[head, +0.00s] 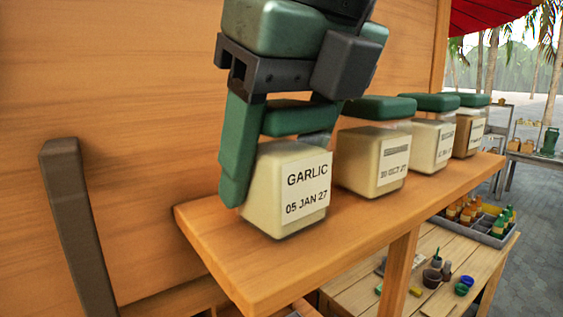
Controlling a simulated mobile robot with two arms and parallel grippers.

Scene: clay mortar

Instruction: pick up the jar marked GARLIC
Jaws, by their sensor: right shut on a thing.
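The jar marked GARLIC (290,195) is a squarish pale jar with a green lid and a white label reading "GARLIC 05 JAN 27". It stands upright at the left end of the wooden shelf (262,272) and appears to rest on it. My right gripper (275,160) comes down from above and is shut on this jar. One green finger lies along the jar's left side; the other is mostly hidden behind the jar and lid. My left gripper is not in view.
Several similar green-lidded jars, the nearest being a pale jar (365,165), stand in a row to the right. A wooden wall (120,90) backs the shelf. A dark post (75,220) stands at left. Below right, a table (430,295) holds small pots and a bottle tray (490,238).

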